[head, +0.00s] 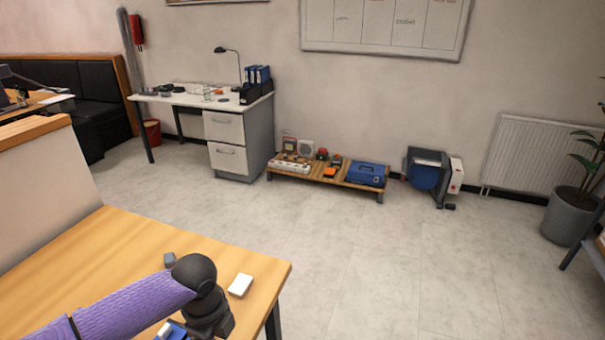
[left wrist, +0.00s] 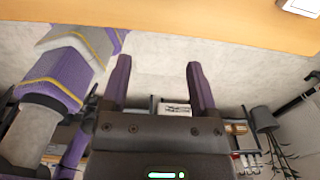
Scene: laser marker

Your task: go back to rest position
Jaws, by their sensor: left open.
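My left gripper (left wrist: 158,64) is open in the left wrist view. Its two purple fingers stand apart with nothing between them. In the head view my purple left arm comes in from the lower left over the wooden table (head: 110,245). Its dark wrist bends down near the table's front right corner, and the fingers cannot be made out there. The table's edge (left wrist: 160,25) crosses the top of the left wrist view, apart from the fingers. My right gripper is in neither view.
A white block (head: 240,285) lies near the table's right corner, just right of my wrist. A low wooden platform (head: 315,172) with several items and a desk (head: 205,98) stand at the wall. Open floor lies right of the table.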

